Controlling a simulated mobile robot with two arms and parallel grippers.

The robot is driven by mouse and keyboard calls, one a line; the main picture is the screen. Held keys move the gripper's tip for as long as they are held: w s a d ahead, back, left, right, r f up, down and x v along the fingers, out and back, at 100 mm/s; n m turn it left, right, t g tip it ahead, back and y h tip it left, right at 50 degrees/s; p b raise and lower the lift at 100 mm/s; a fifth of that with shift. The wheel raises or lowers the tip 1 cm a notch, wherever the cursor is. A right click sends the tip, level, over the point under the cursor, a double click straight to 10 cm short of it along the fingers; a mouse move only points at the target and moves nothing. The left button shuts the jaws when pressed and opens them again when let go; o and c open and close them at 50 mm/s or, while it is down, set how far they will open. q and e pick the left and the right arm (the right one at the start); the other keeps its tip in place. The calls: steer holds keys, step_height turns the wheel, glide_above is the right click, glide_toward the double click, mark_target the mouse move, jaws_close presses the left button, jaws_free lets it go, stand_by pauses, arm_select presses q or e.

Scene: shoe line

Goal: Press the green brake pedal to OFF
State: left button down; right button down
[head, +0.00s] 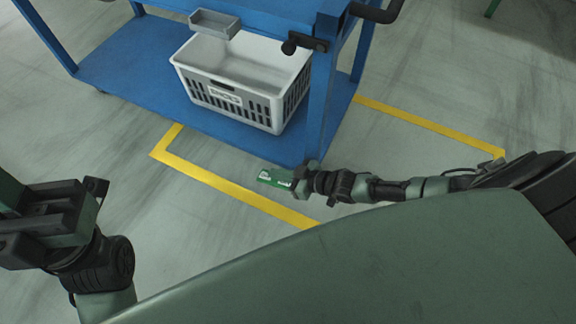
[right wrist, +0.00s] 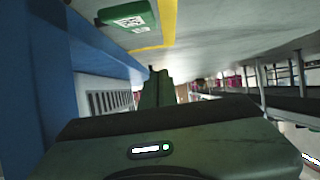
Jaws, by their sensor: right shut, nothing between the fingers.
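The green brake pedal (head: 272,178) with a white label sits low at the foot of the blue cart's near right post. It also shows at the top of the right wrist view (right wrist: 126,14). My right gripper (head: 299,181) is down by that post, right beside the pedal in the head view. In the right wrist view its fingers (right wrist: 158,84) are shut and empty, with the pedal ahead and to the upper left. I cannot tell whether they touch the pedal. My left gripper (head: 48,215) is at the left edge, away from the cart; its fingertips are unclear.
The blue cart (head: 125,70) carries a white slotted crate (head: 235,110) on its lower shelf. A small grey tray (head: 215,22) is above the crate. A yellow floor line (head: 230,187) runs around the cart. The grey floor at left is clear.

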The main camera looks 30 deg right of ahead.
steer(key=shift+p+v, duration=0.65)
steer(key=shift+v, duration=1.4)
steer(key=shift+r, duration=0.1)
